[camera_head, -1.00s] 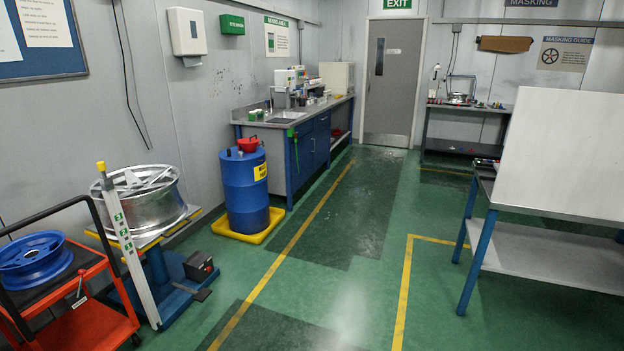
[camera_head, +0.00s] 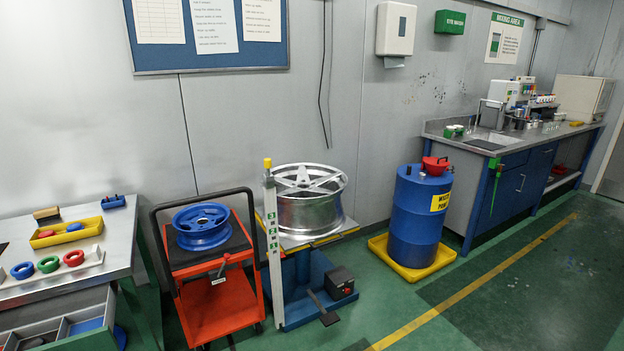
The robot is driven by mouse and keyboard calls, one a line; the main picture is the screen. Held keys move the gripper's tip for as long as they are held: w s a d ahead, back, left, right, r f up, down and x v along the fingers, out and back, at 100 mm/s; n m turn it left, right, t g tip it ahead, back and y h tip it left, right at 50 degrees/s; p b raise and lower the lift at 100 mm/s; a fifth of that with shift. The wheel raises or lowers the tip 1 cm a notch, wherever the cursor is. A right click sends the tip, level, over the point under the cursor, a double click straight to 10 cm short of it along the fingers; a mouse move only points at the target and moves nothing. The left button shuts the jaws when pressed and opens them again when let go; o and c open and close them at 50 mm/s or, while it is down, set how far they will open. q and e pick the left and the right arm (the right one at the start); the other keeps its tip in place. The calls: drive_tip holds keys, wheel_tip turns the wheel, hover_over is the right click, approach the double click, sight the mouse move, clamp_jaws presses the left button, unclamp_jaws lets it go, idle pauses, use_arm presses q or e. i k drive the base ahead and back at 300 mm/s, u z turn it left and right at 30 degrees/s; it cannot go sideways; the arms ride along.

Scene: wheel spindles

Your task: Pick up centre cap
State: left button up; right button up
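Neither of my grippers is in view. No part is plainly marked as the centre cap. On the steel bench (camera_head: 128,225) at the left, a yellow tray (camera_head: 80,238) holds a small red round piece (camera_head: 46,234) and a small blue round piece (camera_head: 74,227); either may be a cap, but they are too small to tell. In front of the tray, a blue ring (camera_head: 22,270), a green ring (camera_head: 48,264) and a red ring (camera_head: 73,258) sit on a pale rack (camera_head: 60,274). A silver wheel (camera_head: 310,212) lies on a stand, and a blue wheel (camera_head: 203,232) lies on a cart.
The orange cart (camera_head: 216,305) stands beside the bench. The wheel stand (camera_head: 305,280) has a foot pedal in front. An open drawer (camera_head: 70,329) juts from the bench. A blue drum (camera_head: 420,220) stands in a yellow tray. Green floor is clear at the lower right.

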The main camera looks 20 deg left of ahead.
sight(76, 226)
drive_tip(key=u, duration=0.9)
drive_tip(key=i, duration=0.9)
drive_tip(key=u, duration=0.65)
